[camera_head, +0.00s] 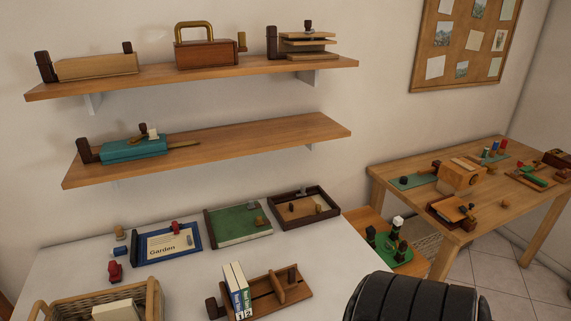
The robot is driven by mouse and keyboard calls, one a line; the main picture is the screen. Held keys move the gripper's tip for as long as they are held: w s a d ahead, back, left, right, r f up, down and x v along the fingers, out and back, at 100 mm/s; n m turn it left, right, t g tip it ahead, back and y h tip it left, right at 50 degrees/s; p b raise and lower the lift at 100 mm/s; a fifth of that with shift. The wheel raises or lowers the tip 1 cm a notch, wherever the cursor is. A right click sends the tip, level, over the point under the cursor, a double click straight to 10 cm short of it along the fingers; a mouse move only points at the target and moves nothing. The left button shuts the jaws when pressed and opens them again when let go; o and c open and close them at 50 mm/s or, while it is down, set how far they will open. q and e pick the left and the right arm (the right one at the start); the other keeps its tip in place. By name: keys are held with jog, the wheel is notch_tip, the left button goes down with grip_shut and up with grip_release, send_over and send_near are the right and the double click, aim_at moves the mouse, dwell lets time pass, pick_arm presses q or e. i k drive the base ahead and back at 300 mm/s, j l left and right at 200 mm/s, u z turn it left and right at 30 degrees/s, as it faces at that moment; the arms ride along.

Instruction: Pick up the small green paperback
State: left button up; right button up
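A green, flat, book-like thing (240,224) with a pale edge along its front lies on the white table, between a blue-framed panel and a brown tray. Small pieces rest on its right part. I cannot tell for sure whether it is the small green paperback. Another small green thing (533,180) lies on the wooden table at the far right, too small to make out. Neither of my grippers is in view.
The white table (80,262) also holds a blue-framed panel (166,244), a brown tray (304,207), a wicker basket (152,298) and a wooden book rack (284,297). Two wall shelves (210,144) hang above. A black ribbed rounded thing (415,298) fills the bottom right.

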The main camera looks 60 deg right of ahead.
aim_at(244, 287)
jog(key=l+z, duration=0.15)
jog(key=z, duration=0.25)
jog(key=l+z, duration=0.1)
jog(key=z, duration=0.25)
jog(key=l+z, duration=0.2)
jog(key=z, duration=0.2)
jog(key=k+j, duration=0.1)
jog(key=j, duration=0.6)
jog(key=i+z, duration=0.05)
